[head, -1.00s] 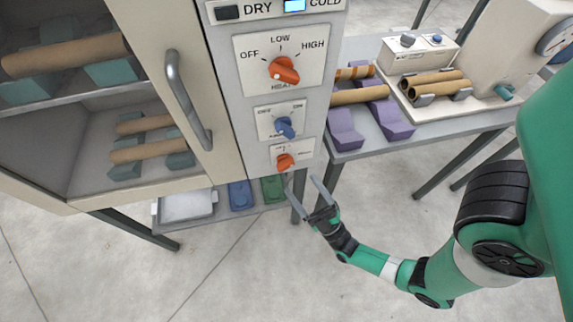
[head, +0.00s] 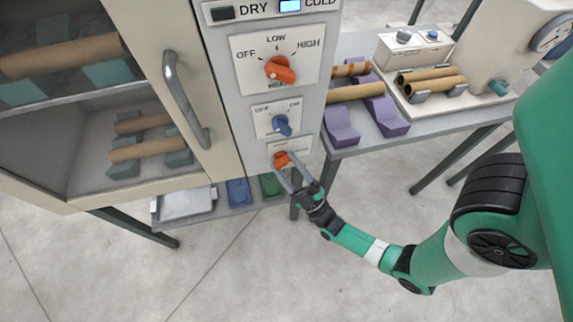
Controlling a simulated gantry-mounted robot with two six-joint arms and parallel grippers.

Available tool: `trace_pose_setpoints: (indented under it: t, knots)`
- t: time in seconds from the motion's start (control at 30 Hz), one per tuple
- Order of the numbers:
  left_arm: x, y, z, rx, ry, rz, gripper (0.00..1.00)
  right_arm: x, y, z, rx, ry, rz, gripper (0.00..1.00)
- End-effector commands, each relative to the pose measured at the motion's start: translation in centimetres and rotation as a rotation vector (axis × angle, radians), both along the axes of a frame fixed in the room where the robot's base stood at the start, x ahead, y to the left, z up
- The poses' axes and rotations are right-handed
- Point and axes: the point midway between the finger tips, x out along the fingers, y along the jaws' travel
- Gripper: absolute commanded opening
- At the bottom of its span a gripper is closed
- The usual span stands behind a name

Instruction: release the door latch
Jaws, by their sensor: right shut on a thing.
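The door latch knob (head: 281,158) is the small orange knob lowest on the grey control panel. My right gripper (head: 284,168) reaches up to it from below right and is shut on it; the fingers partly cover the knob and its label. The cabinet door (head: 209,165), with a window and a grey bar handle (head: 184,98), stands left of the panel and looks closed. My left gripper is not in view.
A large orange heat knob (head: 280,70) and a blue knob (head: 282,125) sit above on the panel. Right, a table holds purple cradles (head: 341,125) and cardboard tubes (head: 437,86). A low shelf with a metal tray (head: 185,204) is beneath the cabinet.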

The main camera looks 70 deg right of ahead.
Motion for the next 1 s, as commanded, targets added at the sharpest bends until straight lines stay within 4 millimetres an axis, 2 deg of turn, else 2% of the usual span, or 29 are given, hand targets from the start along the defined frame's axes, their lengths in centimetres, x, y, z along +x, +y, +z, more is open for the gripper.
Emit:
trace_pose_setpoints:
  t: [0.03,0.17,0.47,1.0]
  knots:
    - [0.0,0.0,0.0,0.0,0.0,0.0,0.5,0.0,0.0,0.0,0.0,0.0,0.0,0.29]
    - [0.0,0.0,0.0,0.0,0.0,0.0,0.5,0.0,0.0,0.0,0.0,0.0,0.0,0.07]
    - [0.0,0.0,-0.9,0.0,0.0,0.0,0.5,0.1,0.1,-0.3,0.018,-0.034,0.003,0.07]
    - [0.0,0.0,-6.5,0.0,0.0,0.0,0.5,0.5,0.3,-0.8,0.2,-0.348,0.005,0.07]
